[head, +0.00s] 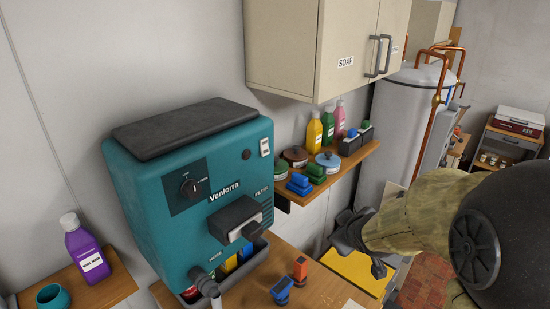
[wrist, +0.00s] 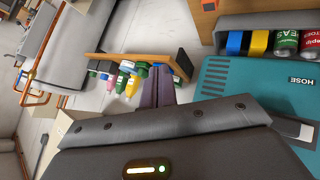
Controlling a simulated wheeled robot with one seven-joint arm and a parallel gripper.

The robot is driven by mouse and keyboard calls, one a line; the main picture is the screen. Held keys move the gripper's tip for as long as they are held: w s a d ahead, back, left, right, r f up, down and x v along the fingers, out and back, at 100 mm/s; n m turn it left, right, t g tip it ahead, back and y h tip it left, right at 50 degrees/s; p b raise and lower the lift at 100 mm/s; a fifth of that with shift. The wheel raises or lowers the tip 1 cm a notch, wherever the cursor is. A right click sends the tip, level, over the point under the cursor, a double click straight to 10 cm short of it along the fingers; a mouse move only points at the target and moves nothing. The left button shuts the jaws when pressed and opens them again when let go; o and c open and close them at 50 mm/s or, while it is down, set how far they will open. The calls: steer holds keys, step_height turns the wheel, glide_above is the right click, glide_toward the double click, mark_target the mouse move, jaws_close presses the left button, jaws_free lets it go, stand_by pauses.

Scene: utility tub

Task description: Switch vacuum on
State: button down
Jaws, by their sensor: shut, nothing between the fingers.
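The teal vacuum (head: 190,225), labelled Venlorra, stands on a wooden bench in the head view. A dark box-shaped part (head: 235,218) sticks out below the name. My gripper (head: 342,238) is to the right of the vacuum, apart from it. In the wrist view its fingers (wrist: 158,88) are together and empty. There the vacuum's teal body (wrist: 240,88) is at the right, upside down, with a HOSE label; its dial is not in view.
A wooden shelf (head: 345,160) with bottles and brushes is right of the vacuum, below a beige cabinet (head: 300,45). A purple bottle (head: 83,250) stands at the left. A blue clip (head: 281,290) and an orange one (head: 300,268) are on the bench. A grey tank (head: 400,120) stands behind.

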mark_target(267, 154)
steer(key=w+a+r+n+t+y, duration=0.2)
steer(key=w+r+n+t+y, duration=0.2)
steer(key=w+r+n, duration=0.4)
steer(key=s+a+r+n+g+y+b, duration=0.1)
steer(key=s+a+r+n+y, duration=0.3)
steer(key=n, duration=0.8)
step_height(267, 154, up, 2)
steer(key=y, duration=0.4)
steer(key=shift+a+g, duration=0.15)
steer(key=shift+g, duration=0.15)
steer(key=shift+w+a+r, duration=0.1)
steer(key=shift+w+r, duration=0.05)
steer(key=p+x, duration=0.6)
steer(key=x, duration=0.7)
steer(key=shift+w+a, duration=0.3)
steer(key=shift+f, duration=0.3)
